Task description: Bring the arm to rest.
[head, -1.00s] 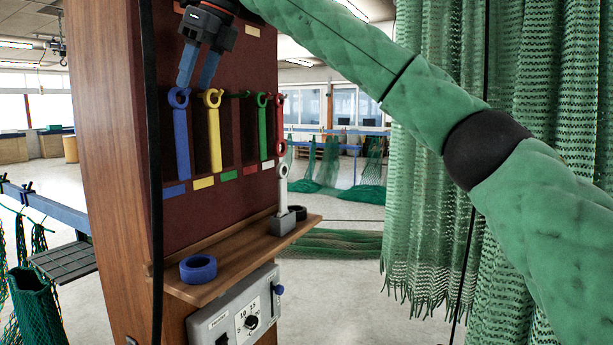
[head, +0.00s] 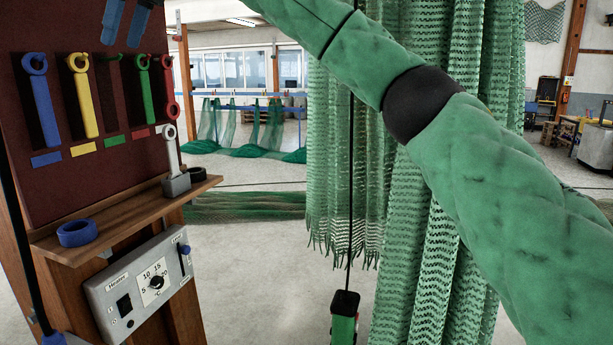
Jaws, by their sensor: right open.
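My right gripper (head: 121,42) shows at the top left of the head view. Only its two blue-grey fingers are in view. They are apart, with nothing between them, in front of the dark red panel above the hanging ring-ended tools. My right arm, in a green quilted sleeve with a black joint, crosses from the lower right to the top. My left gripper is not in view.
The panel (head: 30,190) holds blue (head: 43,108), yellow (head: 84,104), green (head: 146,98) and red (head: 170,95) tools. Its shelf (head: 120,218) bears a blue ring (head: 78,233) and a pale tool (head: 171,150) in a grey block. A green net (head: 450,200) hangs behind my arm.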

